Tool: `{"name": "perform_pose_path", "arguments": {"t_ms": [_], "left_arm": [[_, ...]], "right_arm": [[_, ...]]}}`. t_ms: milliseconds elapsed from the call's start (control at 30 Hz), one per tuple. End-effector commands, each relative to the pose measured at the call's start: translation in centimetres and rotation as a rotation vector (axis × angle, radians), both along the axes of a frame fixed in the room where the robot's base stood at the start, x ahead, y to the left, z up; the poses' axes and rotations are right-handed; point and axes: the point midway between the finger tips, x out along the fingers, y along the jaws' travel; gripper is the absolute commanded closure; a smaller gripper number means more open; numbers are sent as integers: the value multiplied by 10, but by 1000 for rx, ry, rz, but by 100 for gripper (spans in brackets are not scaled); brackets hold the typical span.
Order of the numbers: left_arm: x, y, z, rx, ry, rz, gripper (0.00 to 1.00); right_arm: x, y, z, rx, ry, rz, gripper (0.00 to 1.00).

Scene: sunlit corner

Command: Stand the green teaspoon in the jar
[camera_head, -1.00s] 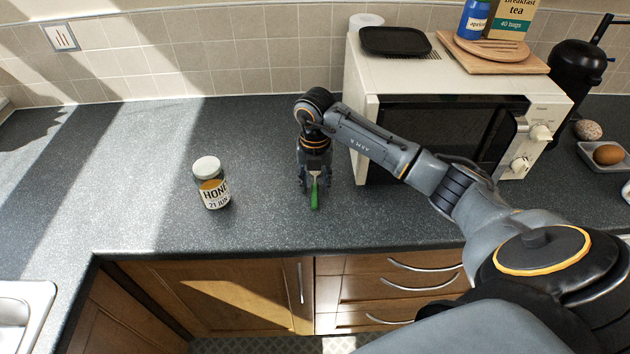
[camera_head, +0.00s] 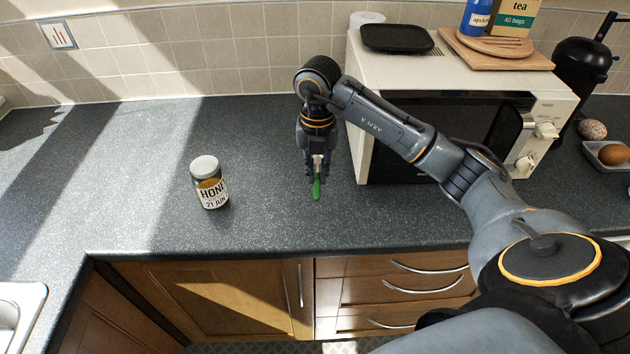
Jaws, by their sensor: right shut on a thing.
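The green teaspoon (camera_head: 317,189) hangs below my right gripper (camera_head: 316,178), its green end pointing down toward the front of the counter. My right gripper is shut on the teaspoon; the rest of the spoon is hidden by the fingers. The jar (camera_head: 209,183) is glass with a white top and a label reading "HONEY" and "21 JUN". It stands upright on the counter, to the left of the gripper and apart from it. I cannot tell whether the white top is a closed lid. My left gripper is not in view.
A white microwave (camera_head: 363,120) stands right of the gripper, with a black tray (camera_head: 397,39) and a wooden board (camera_head: 490,50) on top. Eggs (camera_head: 612,154) lie at the far right. A sink (camera_head: 22,305) is at the lower left. The counter (camera_head: 262,185) between jar and gripper is clear.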

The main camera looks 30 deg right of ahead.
Motion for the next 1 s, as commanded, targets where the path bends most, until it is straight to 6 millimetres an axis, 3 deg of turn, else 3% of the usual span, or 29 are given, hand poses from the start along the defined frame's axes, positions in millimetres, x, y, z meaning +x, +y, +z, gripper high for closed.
{"name": "perform_pose_path", "arguments": {"t_ms": [100,300,567,767,1000], "left_arm": [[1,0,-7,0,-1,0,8],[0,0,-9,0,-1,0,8],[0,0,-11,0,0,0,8],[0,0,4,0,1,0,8],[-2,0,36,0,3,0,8]], "right_arm": [[-23,8,30,-6,-8,4,100],[-64,26,47,-4,-4,4,100],[-95,42,63,1,-1,-1,100],[-86,72,77,52,61,-37,100],[-47,136,104,245,266,-227,100]]}}
